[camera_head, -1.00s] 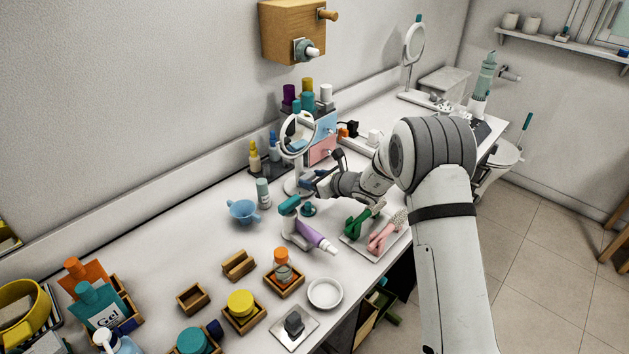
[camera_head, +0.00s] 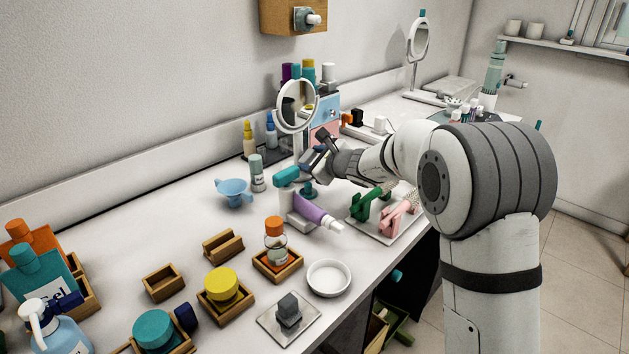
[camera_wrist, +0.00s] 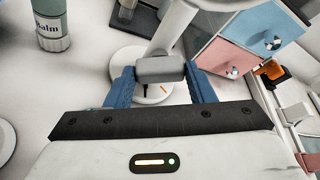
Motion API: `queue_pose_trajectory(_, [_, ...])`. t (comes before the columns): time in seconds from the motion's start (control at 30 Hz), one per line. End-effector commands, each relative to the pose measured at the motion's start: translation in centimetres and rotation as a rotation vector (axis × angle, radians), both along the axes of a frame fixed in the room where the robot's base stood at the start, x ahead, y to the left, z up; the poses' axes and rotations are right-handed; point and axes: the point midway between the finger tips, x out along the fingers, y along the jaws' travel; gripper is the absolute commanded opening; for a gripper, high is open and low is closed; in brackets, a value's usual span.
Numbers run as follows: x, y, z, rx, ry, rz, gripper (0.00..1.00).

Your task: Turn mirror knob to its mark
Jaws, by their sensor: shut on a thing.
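The round white vanity mirror (camera_head: 297,106) stands on a pale stem at the back of the counter. In the wrist view its stem (camera_wrist: 173,28) rises from a round white base (camera_wrist: 126,62). A grey knob (camera_wrist: 160,69) sits in front of the stem, between the two blue fingers of my gripper (camera_wrist: 160,80), which is shut on it. Below the knob a short orange mark (camera_wrist: 164,88) and a thin dark line (camera_wrist: 145,91) show, apart from each other. In the head view my gripper (camera_head: 312,160) is low beside the stem and hides the knob.
A balm bottle (camera_wrist: 52,24) stands left of the base. A pink and blue drawer box (camera_wrist: 232,57) is close on the right. In the head view a teal-topped holder with a purple tube (camera_head: 311,211) and a tray of brushes (camera_head: 384,232) lie in front.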

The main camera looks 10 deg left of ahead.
Motion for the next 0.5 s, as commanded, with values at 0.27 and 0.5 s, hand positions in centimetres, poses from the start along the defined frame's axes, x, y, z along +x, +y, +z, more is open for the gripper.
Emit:
queue_pose_trajectory(0.27, [-0.25,0.27,-1.18,-0.080,-0.140,0.005,0.26])
queue_pose_trajectory(0.5, [-0.36,0.34,-1.04,-0.140,-0.240,0.006,0.26])
